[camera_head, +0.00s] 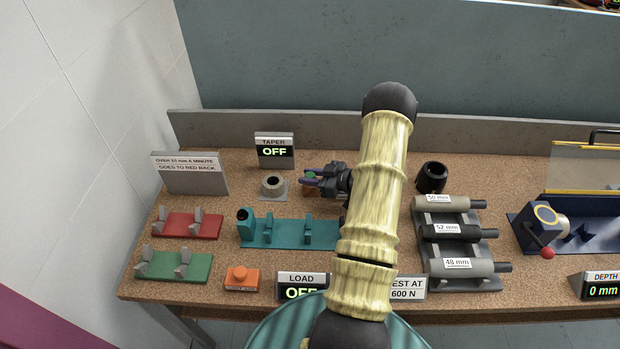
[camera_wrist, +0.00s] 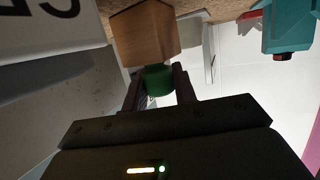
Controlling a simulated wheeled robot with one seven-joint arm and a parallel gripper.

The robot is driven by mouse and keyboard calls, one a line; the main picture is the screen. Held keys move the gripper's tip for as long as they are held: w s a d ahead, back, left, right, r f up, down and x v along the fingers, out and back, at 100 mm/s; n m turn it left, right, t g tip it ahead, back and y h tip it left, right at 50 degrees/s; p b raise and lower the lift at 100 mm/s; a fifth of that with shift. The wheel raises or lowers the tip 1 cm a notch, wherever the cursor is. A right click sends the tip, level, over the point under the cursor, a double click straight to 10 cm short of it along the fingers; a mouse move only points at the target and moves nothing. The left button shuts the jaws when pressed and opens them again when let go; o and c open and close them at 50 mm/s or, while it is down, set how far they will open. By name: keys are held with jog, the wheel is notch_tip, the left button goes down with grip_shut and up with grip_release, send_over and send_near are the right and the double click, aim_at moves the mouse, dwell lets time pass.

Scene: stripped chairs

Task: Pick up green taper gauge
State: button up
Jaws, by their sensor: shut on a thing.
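My gripper (camera_head: 312,180) is at the middle of the bench, just right of a grey ring-shaped holder (camera_head: 272,185). In the wrist view my gripper (camera_wrist: 158,88) has its two dark fingers on either side of a green piece, the green taper gauge (camera_wrist: 158,79), and is shut on it. A brown block-like part (camera_wrist: 145,34) lies right beyond the green piece; I cannot tell if it belongs to the gauge. In the head view the gauge is small and mostly hidden by the fingers. The TAPER display (camera_head: 275,150) behind reads OFF.
A teal fixture (camera_head: 290,233) stands in front of my gripper. Red (camera_head: 187,225) and green (camera_head: 173,266) racks are at left, an orange button box (camera_head: 241,278) in front. Labelled cylinders (camera_head: 455,232) and a black cup (camera_head: 431,177) are at right.

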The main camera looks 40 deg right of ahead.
aim_at(310, 174)
jog(key=shift+r, duration=0.15)
notch_tip(310, 174, up, 10)
jog(key=shift+f+b, duration=0.15)
jog(key=shift+b, duration=0.25)
